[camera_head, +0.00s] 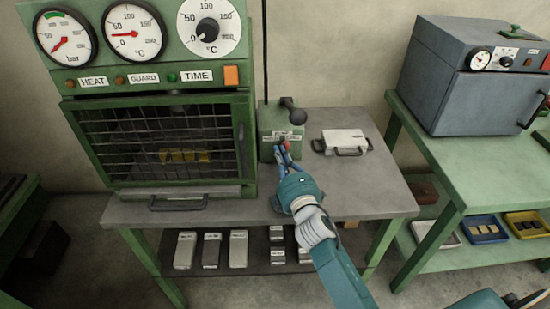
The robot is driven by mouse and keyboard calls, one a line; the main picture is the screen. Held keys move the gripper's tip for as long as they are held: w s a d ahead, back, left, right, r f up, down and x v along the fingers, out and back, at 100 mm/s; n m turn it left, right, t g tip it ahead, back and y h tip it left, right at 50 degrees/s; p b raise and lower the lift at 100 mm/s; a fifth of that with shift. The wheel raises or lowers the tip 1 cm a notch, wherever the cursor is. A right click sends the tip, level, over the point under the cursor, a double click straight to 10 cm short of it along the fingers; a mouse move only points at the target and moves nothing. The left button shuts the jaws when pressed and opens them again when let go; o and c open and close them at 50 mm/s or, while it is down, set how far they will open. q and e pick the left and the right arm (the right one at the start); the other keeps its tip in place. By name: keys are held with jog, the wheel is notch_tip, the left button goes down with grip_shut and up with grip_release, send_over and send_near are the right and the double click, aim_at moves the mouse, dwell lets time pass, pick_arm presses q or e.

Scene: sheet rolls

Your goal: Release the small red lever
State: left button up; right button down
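A green box (268,126) stands on the grey bench top, just right of the barred oven. It has a black ball-ended lever (294,112) on top and a small pale label on its front. The small red lever (283,142) shows as a bit of red below that label, mostly hidden by my gripper. My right gripper (284,150) is at the front of the green box, with its fingertips at the red lever. The fingers are too small and overlapped to tell whether they are open or closed on it. My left gripper is not in view.
The oven (98,140) with a barred door, dials and handle stands left of the box. A white case (344,140) with dark handles lies right of it. A grey oven (470,85) stands on a green table at right. Bare bench top lies in front of the white case.

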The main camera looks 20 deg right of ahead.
jog(key=shift+d, duration=0.35)
jog(key=shift+s+d+m, duration=0.2)
jog(key=shift+d+m, duration=0.2)
jog(key=shift+m, duration=0.3)
jog(key=shift+d, duration=0.3)
